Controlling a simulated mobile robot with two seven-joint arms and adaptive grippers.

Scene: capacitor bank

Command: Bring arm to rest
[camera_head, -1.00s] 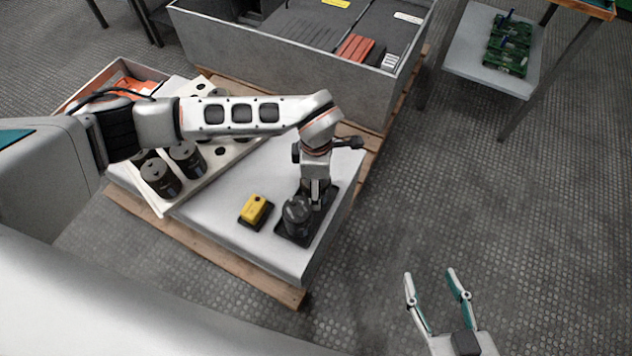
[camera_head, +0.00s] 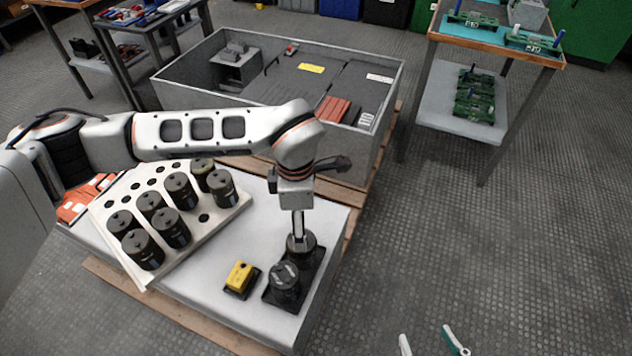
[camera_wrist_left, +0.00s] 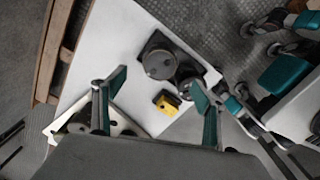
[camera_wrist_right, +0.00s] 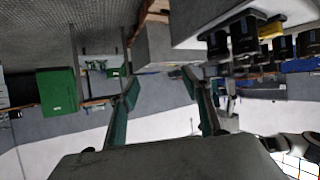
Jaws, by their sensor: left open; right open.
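My left gripper (camera_head: 298,228) hangs pointing down over a black two-place base (camera_head: 312,268) on the grey table. A dark cylinder (camera_head: 285,280) and a second dark cylinder (camera_head: 301,243) stand upright on that base. In the left wrist view, the left gripper's fingers (camera_wrist_left: 158,88) are spread and empty, with the base beyond them. In the head view, only the fingertips of my right gripper (camera_head: 426,338) show at the bottom edge, apart. In the right wrist view, the right gripper (camera_wrist_right: 160,79) is open and empty.
A white tray (camera_head: 150,272) with holes holds several black cylinders at the table's left. A yellow box (camera_head: 240,276) sits beside the base. A large grey bin (camera_head: 375,150) stands behind. A shelved bench (camera_head: 432,130) stands at right. Floor at right is clear.

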